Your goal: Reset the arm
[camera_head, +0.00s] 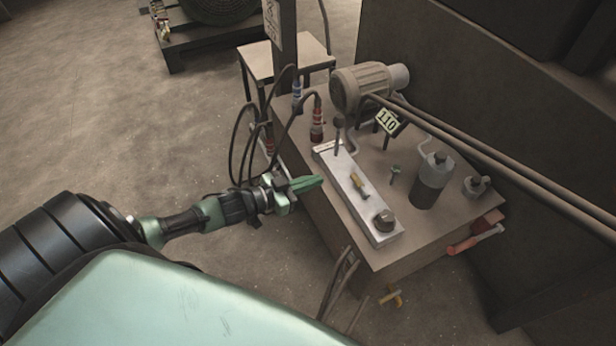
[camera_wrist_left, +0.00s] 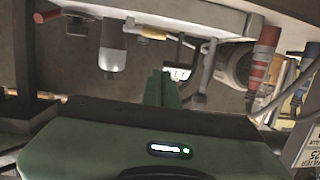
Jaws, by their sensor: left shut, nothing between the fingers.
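My left arm comes in from the left in the head view. My left gripper (camera_head: 306,184) has green fingers, closed together and empty. It is in front of the left side of a brown workbench (camera_head: 408,252), apart from the things on it. In the left wrist view the closed green fingers (camera_wrist_left: 162,88) point toward the bench and its things. My right gripper does not show in either view.
The bench carries a grey metal block (camera_head: 351,190), a motor (camera_head: 362,86), a dark bottle (camera_head: 431,181) and a number 110 sign (camera_head: 387,122). Cables (camera_head: 250,140) hang at its left edge. A red-handled tool (camera_head: 474,239) sticks out at right. Open floor (camera_head: 130,110) lies left.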

